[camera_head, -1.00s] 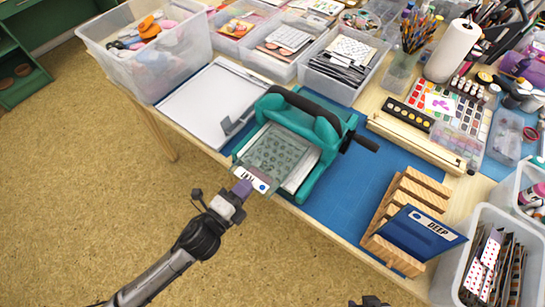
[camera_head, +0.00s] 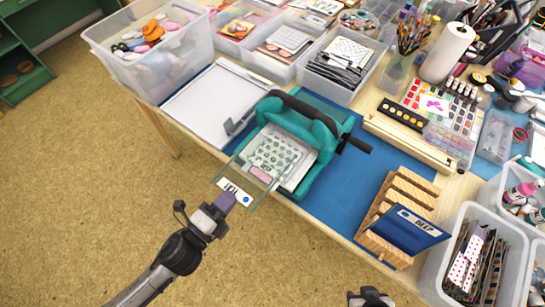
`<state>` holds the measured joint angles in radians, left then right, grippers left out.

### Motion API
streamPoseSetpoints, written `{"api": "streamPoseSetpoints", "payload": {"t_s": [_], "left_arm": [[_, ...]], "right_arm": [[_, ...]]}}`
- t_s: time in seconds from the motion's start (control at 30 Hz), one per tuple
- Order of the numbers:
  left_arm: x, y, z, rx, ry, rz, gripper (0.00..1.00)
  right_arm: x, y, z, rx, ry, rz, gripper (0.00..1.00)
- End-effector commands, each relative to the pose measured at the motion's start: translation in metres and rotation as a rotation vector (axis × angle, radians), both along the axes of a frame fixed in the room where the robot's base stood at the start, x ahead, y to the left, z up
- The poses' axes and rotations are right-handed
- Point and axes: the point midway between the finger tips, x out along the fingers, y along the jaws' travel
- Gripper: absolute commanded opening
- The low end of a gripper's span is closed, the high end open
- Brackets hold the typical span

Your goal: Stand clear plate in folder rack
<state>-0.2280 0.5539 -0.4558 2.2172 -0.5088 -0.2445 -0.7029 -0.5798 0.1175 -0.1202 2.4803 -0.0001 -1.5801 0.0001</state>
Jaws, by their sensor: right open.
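The clear plate (camera_head: 234,190) is a see-through sheet with a white label and a blue dot on its near edge. It sticks out over the table's front edge, its far part by the teal press (camera_head: 301,128). My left gripper (camera_head: 226,202) is shut on its near labelled edge. The wooden folder rack (camera_head: 411,186) stands at the table's front right, with a dark blue plate (camera_head: 408,232) marked DEEP leaning in its near part. Slots behind it look empty. My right gripper (camera_head: 370,297) is open and empty at the bottom edge, partly cut off.
A blue mat (camera_head: 345,190) is bare between press and rack. A paper trimmer (camera_head: 205,100) lies left of the press. A clear bin (camera_head: 473,262) of strips stands right of the rack.

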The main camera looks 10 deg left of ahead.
Motion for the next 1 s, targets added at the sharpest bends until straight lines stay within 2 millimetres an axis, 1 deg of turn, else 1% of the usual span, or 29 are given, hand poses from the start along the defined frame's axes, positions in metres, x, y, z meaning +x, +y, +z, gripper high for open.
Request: {"api": "streamPoseSetpoints", "payload": {"t_s": [0.03, 0.33, 0.7, 0.9, 1.0], "left_arm": [[-0.007, 0.003, 0.001, 0.0, 0.001, -0.001, 0.0], [-0.042, 0.022, 0.006, 0.0, 0.004, 0.0, 0.0], [-0.086, 0.044, 0.013, -0.001, 0.003, 0.0, 0.0], [-0.106, 0.056, 0.017, -0.001, 0.002, 0.001, 0.0], [-0.112, 0.059, 0.018, -0.001, 0.0, 0.0, 0.0]], "right_arm": [[0.0, 0.0, 0.001, -0.001, 0.0, 0.001, 0.43], [0.0, -0.002, 0.002, -0.008, 0.001, 0.005, 0.43], [0.0, -0.001, -0.001, -0.005, 0.001, 0.003, 0.43], [0.0, 0.0, -0.004, 0.0, 0.001, 0.0, 0.43], [0.0, 0.0, -0.004, 0.001, 0.001, -0.002, 0.43]]}}
